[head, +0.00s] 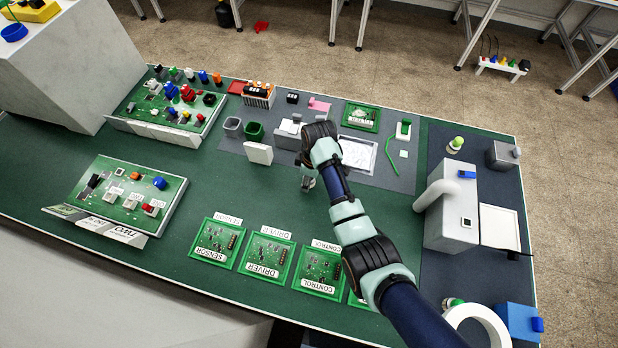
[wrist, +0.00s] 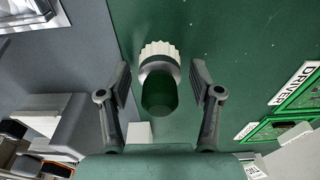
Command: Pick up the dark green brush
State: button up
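The dark green brush (wrist: 160,88) is in the middle of the wrist view, with a dark green handle, a grey collar and whitish bristles at the top of the picture. My gripper (wrist: 161,80) is open, with one finger on each side of the brush and a gap on both sides. Nothing is held. In the head view my gripper (head: 307,172) is over the green table, and the arm and gripper hide most of the brush there. How far the fingertips are above the table is hard to tell.
Circuit boards labelled SENSOR (head: 216,242), DRIVER (head: 266,257) and CONTROL (head: 319,271) lie at the front. A white block (head: 258,153) and a green bin (head: 254,131) stand left of my gripper. A grey machine (head: 450,220) stands right.

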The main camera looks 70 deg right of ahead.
jog(key=c, duration=1)
notch_tip(320, 180, up, 20)
jog(key=p, duration=0.8)
jog(key=shift+r, duration=0.1)
